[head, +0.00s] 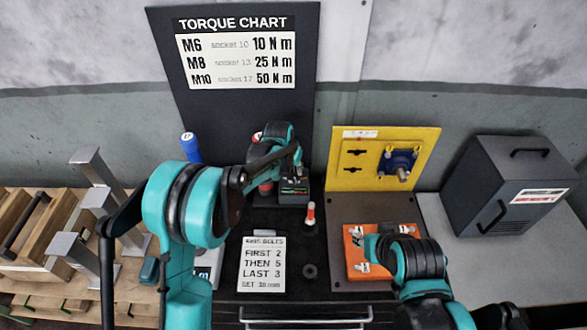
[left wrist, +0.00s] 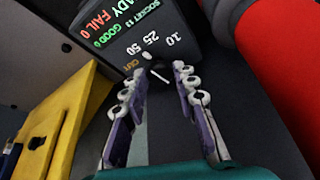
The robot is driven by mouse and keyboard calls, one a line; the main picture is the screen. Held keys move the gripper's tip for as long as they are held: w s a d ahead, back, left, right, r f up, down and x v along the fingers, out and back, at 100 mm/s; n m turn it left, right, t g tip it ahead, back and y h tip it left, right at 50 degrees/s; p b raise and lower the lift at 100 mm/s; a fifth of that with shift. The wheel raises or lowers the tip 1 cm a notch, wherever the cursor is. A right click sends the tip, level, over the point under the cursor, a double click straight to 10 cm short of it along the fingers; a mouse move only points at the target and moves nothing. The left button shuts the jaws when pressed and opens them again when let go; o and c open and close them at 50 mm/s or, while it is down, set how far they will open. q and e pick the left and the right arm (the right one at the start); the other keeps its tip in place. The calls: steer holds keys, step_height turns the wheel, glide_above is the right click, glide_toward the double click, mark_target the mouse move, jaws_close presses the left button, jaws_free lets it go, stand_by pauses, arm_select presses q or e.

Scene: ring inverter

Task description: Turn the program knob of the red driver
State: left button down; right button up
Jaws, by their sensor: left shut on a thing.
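The red driver shows as a large red body (left wrist: 275,60) at the right of the left wrist view, and partly in the head view (head: 265,188), mostly behind my left arm. Beside it is a dark control box (head: 293,192) with a lit display reading socket 13, good 0 and fail 0. The program knob (left wrist: 154,70) is small and dark with a white pointer line, near the marks 10, 25 and 50. My left gripper (left wrist: 157,80) is shut on this knob. My right gripper (head: 368,246) is over the orange plate; its fingers are too hidden to read.
The orange plate (head: 352,272) with pale fittings lies on a dark mat at right. A yellow panel (head: 350,180) stands behind it. A dark case (head: 510,185) is at far right. Grey posts (head: 92,165) stand at left. A bolt-order card (head: 263,264) lies in front.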

arm_select(q)
steer(key=shift+m, duration=0.4)
steer(key=c, duration=1.2)
jaws_free()
steer(key=v, duration=1.2)
steer(key=shift+w+a, duration=0.1)
steer(key=shift+a, duration=0.05)
